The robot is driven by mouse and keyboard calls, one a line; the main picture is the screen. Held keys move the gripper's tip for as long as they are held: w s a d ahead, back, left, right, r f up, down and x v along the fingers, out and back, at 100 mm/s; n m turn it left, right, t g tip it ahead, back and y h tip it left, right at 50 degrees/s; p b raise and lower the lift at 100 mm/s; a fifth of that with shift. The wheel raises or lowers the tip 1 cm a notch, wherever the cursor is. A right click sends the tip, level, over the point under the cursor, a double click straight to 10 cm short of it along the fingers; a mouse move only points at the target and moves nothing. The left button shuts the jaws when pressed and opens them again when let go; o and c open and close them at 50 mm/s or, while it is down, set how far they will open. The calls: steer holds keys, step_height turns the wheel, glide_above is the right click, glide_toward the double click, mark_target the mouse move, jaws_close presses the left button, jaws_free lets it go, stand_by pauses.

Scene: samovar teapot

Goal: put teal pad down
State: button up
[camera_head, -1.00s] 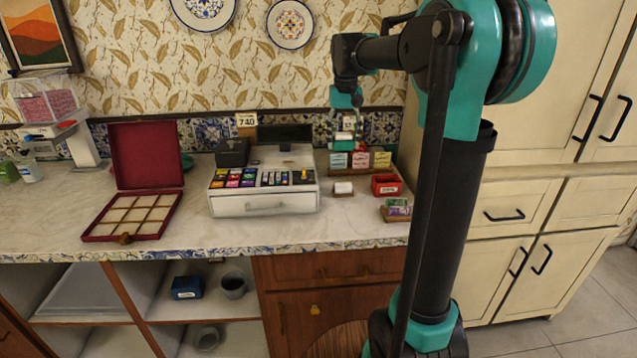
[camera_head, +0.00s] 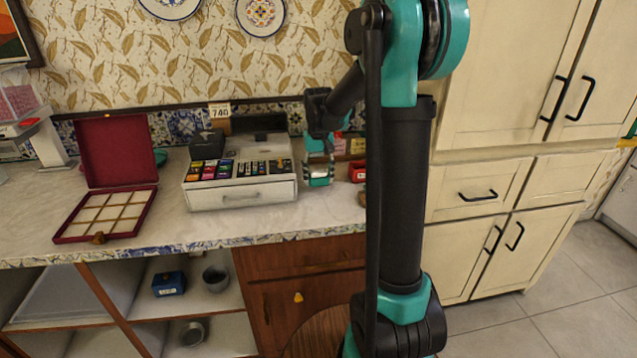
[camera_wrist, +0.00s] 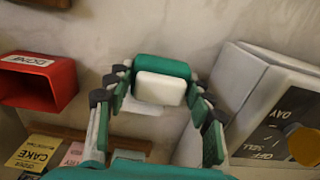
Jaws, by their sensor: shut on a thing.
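The teal pad (camera_wrist: 162,67) is between the fingers of my gripper (camera_wrist: 158,92) in the wrist view, with a white block-like part (camera_wrist: 160,89) on its near side. The fingers are shut on it from left and right. In the head view my gripper (camera_head: 319,174) points down over the marble counter, just right of the white cash register (camera_head: 242,192). The pad shows there only as a small teal and white patch between the fingertips. I cannot tell whether its underside touches the counter. A pale patch lies below it in the wrist view.
A red tray marked DONE (camera_wrist: 38,82) stands left of the gripper in the wrist view, and the register (camera_wrist: 275,110) stands close on the right. Cards (camera_wrist: 35,152) stand behind. An open red box (camera_head: 70,232) is far left. Bare counter (camera_head: 310,218) lies in front.

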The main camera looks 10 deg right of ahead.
steer(key=shift+f, duration=1.2)
steer(key=shift+f, duration=0.1)
steer(key=o, duration=1.4)
